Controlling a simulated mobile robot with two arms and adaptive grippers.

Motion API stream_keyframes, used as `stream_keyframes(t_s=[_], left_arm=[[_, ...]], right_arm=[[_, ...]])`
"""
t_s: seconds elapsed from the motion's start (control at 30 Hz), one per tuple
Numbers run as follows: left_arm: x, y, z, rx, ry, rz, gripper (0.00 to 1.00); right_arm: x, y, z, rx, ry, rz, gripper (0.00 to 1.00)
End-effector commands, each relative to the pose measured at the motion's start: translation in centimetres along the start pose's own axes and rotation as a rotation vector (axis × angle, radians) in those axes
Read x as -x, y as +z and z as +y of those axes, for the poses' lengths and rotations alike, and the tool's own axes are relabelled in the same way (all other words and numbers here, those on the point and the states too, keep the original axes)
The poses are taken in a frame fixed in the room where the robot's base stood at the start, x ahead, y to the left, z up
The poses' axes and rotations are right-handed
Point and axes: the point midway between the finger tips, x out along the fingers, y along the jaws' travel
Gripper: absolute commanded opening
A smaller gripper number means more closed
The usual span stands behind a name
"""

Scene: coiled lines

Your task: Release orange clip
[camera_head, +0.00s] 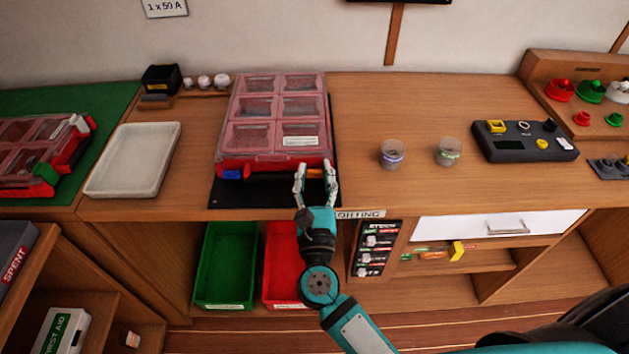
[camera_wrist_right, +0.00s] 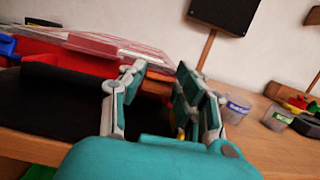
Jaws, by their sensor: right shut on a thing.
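A red organizer case with a clear pinkish lid (camera_head: 273,107) lies on a black mat (camera_head: 255,193). On its front edge are a blue clip (camera_head: 232,174) at the left and the orange clip (camera_head: 315,172) at the right. My right gripper (camera_head: 315,177) reaches in from the front, with one finger on each side of the orange clip, and is shut on it. In the right wrist view the orange clip (camera_wrist_right: 156,87) shows between the fingertips (camera_wrist_right: 160,88), partly hidden by them. My left gripper is not in view.
Two small clear cups (camera_head: 392,154) (camera_head: 449,151) stand to the right, with a dark device (camera_head: 525,141) beyond. A white tray (camera_head: 133,158) lies to the left. Green (camera_head: 226,264) and red (camera_head: 280,262) bins sit below the counter.

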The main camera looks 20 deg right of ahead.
Motion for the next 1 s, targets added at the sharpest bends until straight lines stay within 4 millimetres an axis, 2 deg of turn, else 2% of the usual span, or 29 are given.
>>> stream_keyframes(t_s=[0.23, 0.27, 0.4, 0.67, 0.77, 0.87, 1.0], left_arm=[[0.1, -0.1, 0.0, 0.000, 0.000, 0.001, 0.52], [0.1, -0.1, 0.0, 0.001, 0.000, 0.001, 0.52], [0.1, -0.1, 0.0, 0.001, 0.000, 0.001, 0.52], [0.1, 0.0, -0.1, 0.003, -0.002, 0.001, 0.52], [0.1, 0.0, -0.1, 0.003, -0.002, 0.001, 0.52], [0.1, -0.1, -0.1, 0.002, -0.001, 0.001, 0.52], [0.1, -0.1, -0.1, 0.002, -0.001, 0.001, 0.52]], right_arm=[[0.0, 0.1, 0.1, -0.002, 0.001, 0.001, 0.00], [0.0, 0.1, 0.1, -0.002, 0.001, 0.001, 0.35], [0.0, 0.1, 0.0, -0.002, 0.001, 0.001, 0.52], [0.1, 0.0, 0.0, -0.001, 0.001, 0.002, 0.52], [0.7, 0.0, 0.0, -0.001, 0.001, 0.003, 0.52], [2.2, -0.1, 0.0, 0.000, 0.002, 0.005, 0.52], [5.2, -0.1, 0.0, 0.000, 0.003, 0.005, 0.52]])
